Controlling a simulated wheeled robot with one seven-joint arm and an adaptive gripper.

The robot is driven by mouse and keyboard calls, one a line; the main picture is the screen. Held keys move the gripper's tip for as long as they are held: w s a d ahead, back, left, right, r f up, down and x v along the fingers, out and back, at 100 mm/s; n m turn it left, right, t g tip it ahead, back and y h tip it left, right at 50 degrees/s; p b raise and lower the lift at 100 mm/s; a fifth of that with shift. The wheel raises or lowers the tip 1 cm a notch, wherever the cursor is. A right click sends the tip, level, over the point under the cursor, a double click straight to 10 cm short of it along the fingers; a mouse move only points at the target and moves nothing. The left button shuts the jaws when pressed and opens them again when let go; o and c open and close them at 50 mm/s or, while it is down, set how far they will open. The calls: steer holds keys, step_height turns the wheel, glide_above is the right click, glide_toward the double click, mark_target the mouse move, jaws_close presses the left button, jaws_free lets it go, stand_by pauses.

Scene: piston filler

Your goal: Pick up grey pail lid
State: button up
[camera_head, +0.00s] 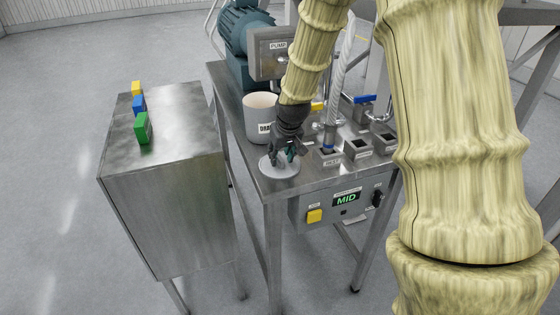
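The grey pail lid (277,168) is a flat round disc lying on the front left corner of the steel machine table. My gripper (290,154) is right above the lid, its dark fingers pointing down near the middle of the disc. Whether the fingers touch the lid is not clear. The gap between the fingers is too small and dark to read. Part of the lid's far side is hidden behind the fingers.
A white pail marked "DRAIN" (260,118) stands just behind the lid. Labelled square holders (357,147) are to the right, a control panel (345,202) below. A steel cabinet (165,170) with green (142,128), blue (139,104) and yellow (137,88) blocks stands left.

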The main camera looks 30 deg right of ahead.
steer(key=shift+w+f, duration=0.2)
steer(key=shift+f, duration=0.35)
jaws_close()
